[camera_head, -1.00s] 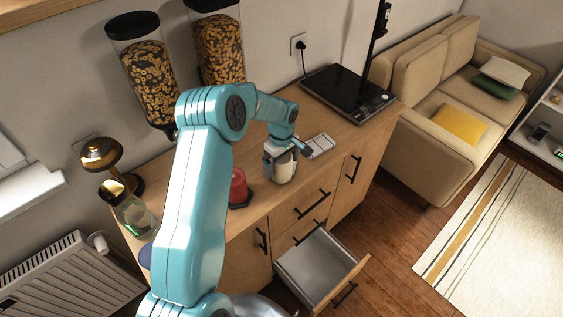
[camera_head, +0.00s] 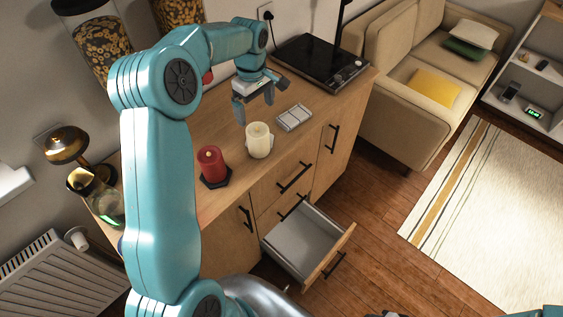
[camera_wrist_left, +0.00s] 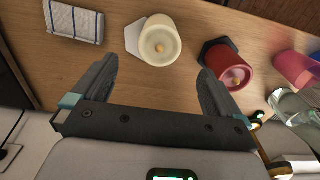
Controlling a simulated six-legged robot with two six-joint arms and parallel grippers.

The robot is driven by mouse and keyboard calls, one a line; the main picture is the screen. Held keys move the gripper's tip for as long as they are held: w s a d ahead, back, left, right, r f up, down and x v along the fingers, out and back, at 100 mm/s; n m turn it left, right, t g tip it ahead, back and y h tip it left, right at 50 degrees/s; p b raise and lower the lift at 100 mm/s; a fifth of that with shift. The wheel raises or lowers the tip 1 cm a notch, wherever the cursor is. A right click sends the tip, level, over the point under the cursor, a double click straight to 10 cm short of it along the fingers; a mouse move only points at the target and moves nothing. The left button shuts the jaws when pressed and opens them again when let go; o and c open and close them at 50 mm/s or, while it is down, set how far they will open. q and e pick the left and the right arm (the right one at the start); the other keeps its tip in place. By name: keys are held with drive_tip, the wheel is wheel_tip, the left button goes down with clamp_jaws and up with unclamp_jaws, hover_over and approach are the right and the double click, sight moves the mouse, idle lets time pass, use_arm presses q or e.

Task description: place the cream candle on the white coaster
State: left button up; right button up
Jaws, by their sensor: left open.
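The cream candle (camera_head: 258,141) stands upright on the wooden counter top. It also shows in the left wrist view (camera_wrist_left: 161,42). A pale edge of the white coaster (camera_wrist_left: 131,40) shows beside the candle's base; the candle appears to stand on it, and its body hides the rest. My left gripper (camera_head: 254,104) is open and empty, apart from the candle and just behind it toward the wall. In the left wrist view the candle lies beyond and between the open fingers (camera_wrist_left: 158,70). Only unclear dark and teal parts, possibly my right arm, show at the bottom edge.
A red candle (camera_head: 211,162) on a dark coaster (camera_head: 216,183) stands left of the cream one. A small striped cloth or tray (camera_head: 294,117) lies to its right. A black hob (camera_head: 320,64) is farther right. An open drawer (camera_head: 304,244) juts out below.

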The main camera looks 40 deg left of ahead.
use_arm(q)
drive_tip(key=s+d+f+m+h, duration=0.2)
drive_tip(key=s+d+f+m, duration=0.25)
drive_tip(key=d+f, duration=0.65)
drive_tip(key=s+d+f+m+h, duration=0.1)
drive_tip(key=s+d+f+m, duration=0.3)
drive_tip(key=d+f, duration=0.75)
drive_tip(key=s+d+f+m, duration=0.1)
drive_tip(key=s+d+m, duration=0.2)
drive_tip(key=s, duration=0.3)
drive_tip(key=s+d+f+m+h, duration=0.1)
drive_tip(key=s+d+m, duration=0.2)
drive_tip(key=s+d, duration=0.2)
drive_tip(key=shift+s+d+f, duration=0.25)
drive_tip(key=shift+s+f, duration=0.1)
drive_tip(key=shift+s, duration=0.55)
